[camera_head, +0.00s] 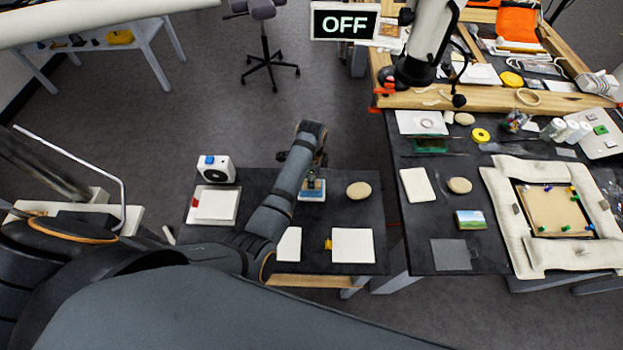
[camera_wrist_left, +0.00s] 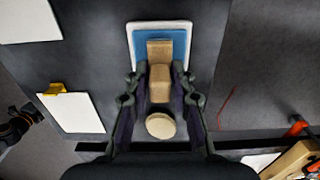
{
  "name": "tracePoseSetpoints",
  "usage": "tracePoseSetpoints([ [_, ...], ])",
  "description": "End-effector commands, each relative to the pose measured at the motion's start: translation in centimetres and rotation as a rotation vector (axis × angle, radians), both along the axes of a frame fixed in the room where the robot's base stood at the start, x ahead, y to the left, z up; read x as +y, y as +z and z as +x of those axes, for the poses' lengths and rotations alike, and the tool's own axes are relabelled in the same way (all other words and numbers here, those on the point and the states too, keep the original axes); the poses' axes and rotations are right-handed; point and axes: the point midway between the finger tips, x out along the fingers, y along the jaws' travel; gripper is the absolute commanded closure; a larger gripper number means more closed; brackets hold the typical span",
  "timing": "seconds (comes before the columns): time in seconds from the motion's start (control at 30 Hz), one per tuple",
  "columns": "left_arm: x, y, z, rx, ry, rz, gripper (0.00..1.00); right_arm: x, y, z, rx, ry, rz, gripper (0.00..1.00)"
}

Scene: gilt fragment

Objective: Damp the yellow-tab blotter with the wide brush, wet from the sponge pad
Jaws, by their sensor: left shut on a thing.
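My left gripper (camera_head: 313,182) is over the sponge pad, a blue pad (camera_wrist_left: 178,44) in a white tray that also shows in the head view (camera_head: 312,194). It is shut on the wide brush (camera_wrist_left: 160,82), whose pale wooden body lies between the fingers in the left wrist view. The brush's far end overlaps the blue pad; its bristles are hidden and I cannot tell whether they touch. The yellow-tab blotter (camera_head: 353,246) is a white square lying flat near the table's front right corner; the left wrist view shows it too (camera_wrist_left: 75,112).
A round tan stone (camera_head: 358,189) lies right of the pad. A plain white sheet (camera_head: 289,244), a red-tab white blotter (camera_head: 215,206) and a white device (camera_head: 215,168) share the dark table. A crowded workbench (camera_head: 425,200) stands to the right, across a gap.

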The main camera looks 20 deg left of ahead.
Motion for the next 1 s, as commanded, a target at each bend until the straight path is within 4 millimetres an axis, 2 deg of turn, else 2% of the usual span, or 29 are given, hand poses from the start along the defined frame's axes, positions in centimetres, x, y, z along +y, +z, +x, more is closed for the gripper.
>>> tracePoseSetpoints([
  [0.27, 0.0, -0.2, -0.2, 0.007, -0.001, 0.000, 1.00, 0.0, 0.0, 0.0, 0.000, 0.000, 0.000, 0.60],
  [0.63, 0.0, 2.8, -0.2, 0.005, 0.000, 0.001, 1.00, 0.1, 3.6, 0.0, 0.000, -0.001, 0.002, 0.60],
  [1.0, 0.0, 5.9, 0.0, 0.001, -0.001, 0.000, 1.00, 0.2, 3.5, 0.0, 0.000, -0.001, 0.003, 0.60],
])
